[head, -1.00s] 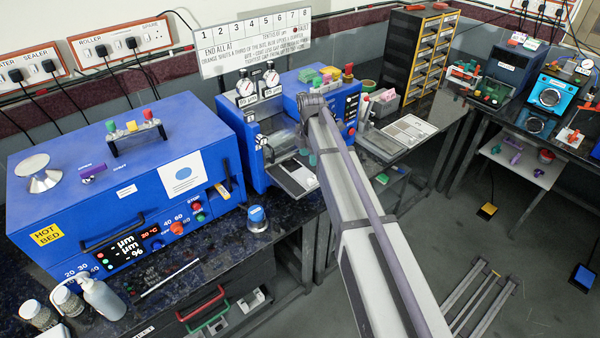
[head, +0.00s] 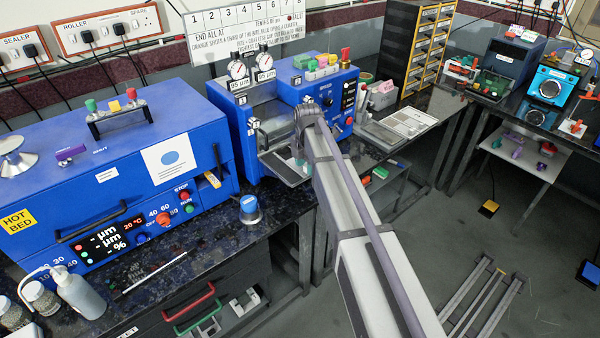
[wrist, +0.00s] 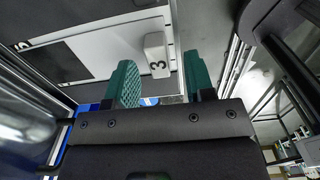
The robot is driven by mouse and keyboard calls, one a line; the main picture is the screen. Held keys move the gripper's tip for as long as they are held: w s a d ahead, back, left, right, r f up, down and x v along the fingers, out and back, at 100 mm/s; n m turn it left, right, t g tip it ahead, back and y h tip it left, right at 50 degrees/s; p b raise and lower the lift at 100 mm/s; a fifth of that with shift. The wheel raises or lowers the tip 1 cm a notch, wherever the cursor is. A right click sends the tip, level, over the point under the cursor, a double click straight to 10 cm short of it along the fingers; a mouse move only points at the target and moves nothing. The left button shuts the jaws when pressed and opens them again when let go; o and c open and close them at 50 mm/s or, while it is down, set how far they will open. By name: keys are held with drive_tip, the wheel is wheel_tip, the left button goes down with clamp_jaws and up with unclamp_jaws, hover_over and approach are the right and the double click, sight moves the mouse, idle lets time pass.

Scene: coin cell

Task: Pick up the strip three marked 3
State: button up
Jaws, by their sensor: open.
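In the wrist view, a small pale block marked 3 (wrist: 157,54) lies on a white sheet with dark patches (wrist: 105,50), which looks like the strip. My gripper (wrist: 158,66) is open. Its two green fingers stand apart, one on each side of the block in the picture, with nothing visibly held. I cannot tell how high they are above it. In the head view, my gripper (head: 299,163) is mostly hidden by my arm, over the tray (head: 281,172) at the front of the blue roller machine. The strip is not clear there.
The blue roller machine (head: 316,92) with two dials stands just behind my gripper. The blue hot bed box (head: 110,190) is to the left, with a small blue-lidded jar (head: 250,210) beside it. A printed sheet (head: 408,122) lies on the bench to the right.

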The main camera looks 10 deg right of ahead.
drive_tip(key=shift+f, duration=0.45)
clamp_jaws()
drive_tip(key=shift+r, duration=0.1)
